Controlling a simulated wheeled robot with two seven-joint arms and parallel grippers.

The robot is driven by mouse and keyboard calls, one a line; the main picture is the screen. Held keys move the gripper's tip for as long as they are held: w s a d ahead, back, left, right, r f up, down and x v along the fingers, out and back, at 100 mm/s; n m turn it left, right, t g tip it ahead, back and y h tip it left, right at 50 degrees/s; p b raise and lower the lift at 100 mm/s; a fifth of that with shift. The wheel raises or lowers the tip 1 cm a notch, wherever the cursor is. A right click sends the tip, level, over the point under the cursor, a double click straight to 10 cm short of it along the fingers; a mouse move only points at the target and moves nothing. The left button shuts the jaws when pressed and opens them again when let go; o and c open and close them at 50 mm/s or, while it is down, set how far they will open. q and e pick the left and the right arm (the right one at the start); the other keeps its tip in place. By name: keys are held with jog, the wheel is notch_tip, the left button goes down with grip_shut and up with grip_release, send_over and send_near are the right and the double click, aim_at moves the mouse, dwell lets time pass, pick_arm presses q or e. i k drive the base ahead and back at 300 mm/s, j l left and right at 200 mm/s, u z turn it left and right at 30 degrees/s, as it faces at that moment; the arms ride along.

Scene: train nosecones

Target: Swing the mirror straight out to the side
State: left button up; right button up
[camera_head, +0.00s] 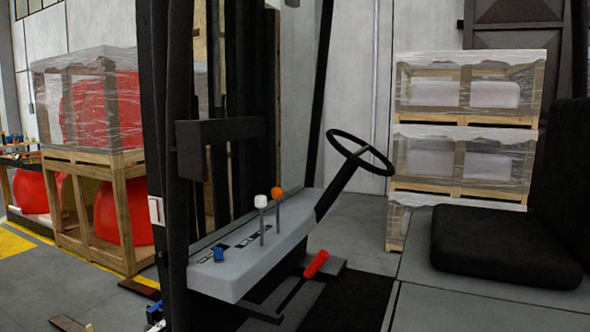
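A dark flat rectangular panel (235,130) sits at the upright black post (168,150) of a forklift, left of the picture's middle. It may be the mirror, seen from its back or edge; I see no reflective face, and its hinge cannot be made out. It reaches to the right from the post, across the mast bars behind. Neither of my grippers can be made out in this view.
A grey console (240,270) carries a white-knobbed lever (261,202) and an orange-knobbed lever (278,193). A steering wheel (345,139), red-handled lever (316,264) and black seat (490,240) stand to the right. Wrapped crates (460,190) stand behind.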

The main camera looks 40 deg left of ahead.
aim_at(191, 148)
jog(key=u, duration=1.85)
